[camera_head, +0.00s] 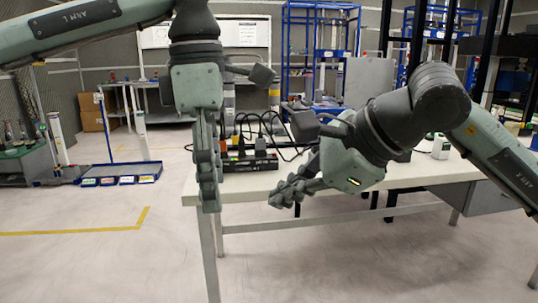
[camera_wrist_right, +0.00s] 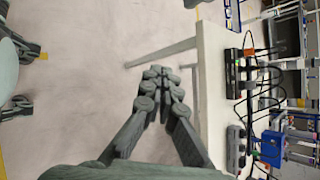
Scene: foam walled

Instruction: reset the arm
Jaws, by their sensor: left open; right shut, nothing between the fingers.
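My left arm comes in from the upper left in the head view, and its gripper (camera_head: 209,190) hangs pointing down in front of the table's left end. Its fingers are seen edge-on there; two separated fingers show at the left edge of the right wrist view (camera_wrist_right: 18,75), so it is open and empty. My right arm comes in from the right, and its gripper (camera_head: 283,193) points left and down before the table's front edge. In the right wrist view the right fingers (camera_wrist_right: 160,88) meet at the tips with nothing between them.
A white table (camera_head: 420,175) stands behind and below the arms. A dark power strip with plugs and cables (camera_head: 255,163) lies on it near the left end. Blue racks (camera_head: 300,50) stand at the back.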

